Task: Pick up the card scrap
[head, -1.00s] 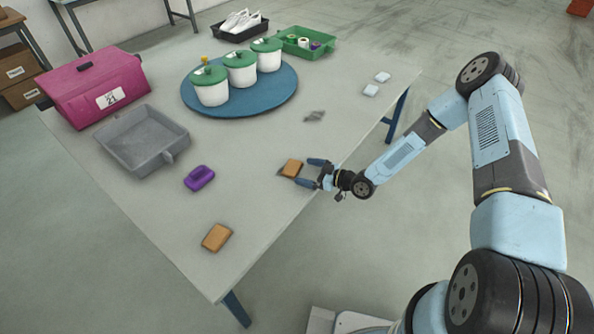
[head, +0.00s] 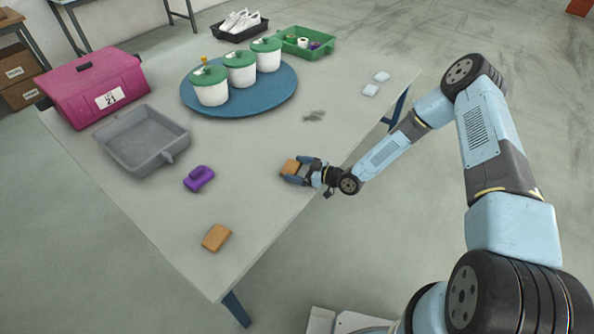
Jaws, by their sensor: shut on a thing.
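A small tan-brown piece (head: 289,166), which I take to be the card scrap, is at the right front edge of the grey table in the head view. My gripper (head: 297,171) is shut on it, with the dark blue fingers close around it. The piece's upper left part shows; the fingers hide the rest. I cannot tell whether it touches the table. A similar orange-brown block (head: 216,237) lies apart, nearer the table's front corner.
The table (head: 245,205) also bears a purple brush-like thing (head: 199,178), a grey dustpan-like tray (head: 142,142), a magenta box (head: 96,88), and a blue round tray (head: 240,110) with three green-lidded pots. A grey patch (head: 314,115) and two white pieces (head: 376,83) lie farther back.

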